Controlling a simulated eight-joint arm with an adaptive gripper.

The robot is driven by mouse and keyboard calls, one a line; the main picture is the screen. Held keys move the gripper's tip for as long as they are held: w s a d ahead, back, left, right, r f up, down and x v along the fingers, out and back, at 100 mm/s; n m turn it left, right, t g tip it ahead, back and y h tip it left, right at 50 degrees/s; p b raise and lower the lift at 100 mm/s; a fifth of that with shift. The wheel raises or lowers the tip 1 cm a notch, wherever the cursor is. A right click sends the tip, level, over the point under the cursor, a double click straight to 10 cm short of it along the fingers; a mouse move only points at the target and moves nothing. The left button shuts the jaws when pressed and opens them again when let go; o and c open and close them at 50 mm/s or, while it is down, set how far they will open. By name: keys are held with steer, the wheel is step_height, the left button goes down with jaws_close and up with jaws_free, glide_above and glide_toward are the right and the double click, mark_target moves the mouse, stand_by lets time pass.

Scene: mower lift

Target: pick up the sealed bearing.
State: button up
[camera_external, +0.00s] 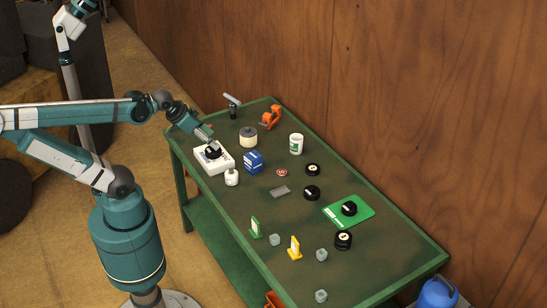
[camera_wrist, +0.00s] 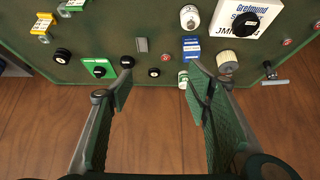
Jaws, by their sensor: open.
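Several black round pieces with small pale labels could be the sealed bearing; I cannot tell which one is. One (camera_external: 212,152) lies on the white box (camera_external: 226,168), also seen in the wrist view (camera_wrist: 245,24). Another (camera_external: 349,208) lies on a green card (camera_external: 364,218). Others lie on the bare table top, at the middle (camera_external: 311,192), behind that (camera_external: 313,169) and towards the right (camera_external: 343,239). My gripper (camera_external: 208,138) appears near the white box in the external view. In the wrist view its fingers (camera_wrist: 160,73) are apart, with nothing held between them.
The green table (camera_external: 400,258) stands against a wood wall. The right end has bare room.

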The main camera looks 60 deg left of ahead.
steer(key=shift+a, duration=0.1)
stand_by(0.3)
steer(key=w+a+f+n+g+y, duration=0.1)
steer(key=w+a+n, duration=0.2)
steer(key=w+a, duration=0.5)
steer(key=w+a+f+n+g+b, duration=0.1)
steer(key=w+a+f+n+g, duration=0.15)
steer(key=a, duration=0.95)
steer(key=w+a+f+n+g+y, duration=0.1)
steer(key=w+a+n, duration=0.2)
steer(key=w+a, duration=0.55)
steer(key=s+a+f+n+g, duration=0.1)
steer(key=s+a+f+n, duration=0.1)
steer(key=a+f, duration=0.5)
steer(key=s+a+f+n+h, duration=0.1)
steer(key=a+f, duration=0.6)
steer(key=a, duration=0.9)
steer(key=s+a+f+n+g+h, duration=0.1)
steer(key=s+a+f+n, duration=0.2)
steer(key=a+f, duration=0.4)
steer(key=shift+s+a+n+g+b, duration=0.2)
steer(key=shift+a+n, duration=0.2)
steer(key=shift+a, duration=0.7)
steer(key=shift+s+a+n+g+b, duration=0.15)
steer(key=shift+a+n, duration=0.2)
steer(key=shift+a, duration=0.7)
steer(key=shift+a+f, duration=0.15)
steer(key=shift+f, duration=0.05)
steer(key=shift+f, duration=0.15)
steer(key=shift+f, duration=1.15)
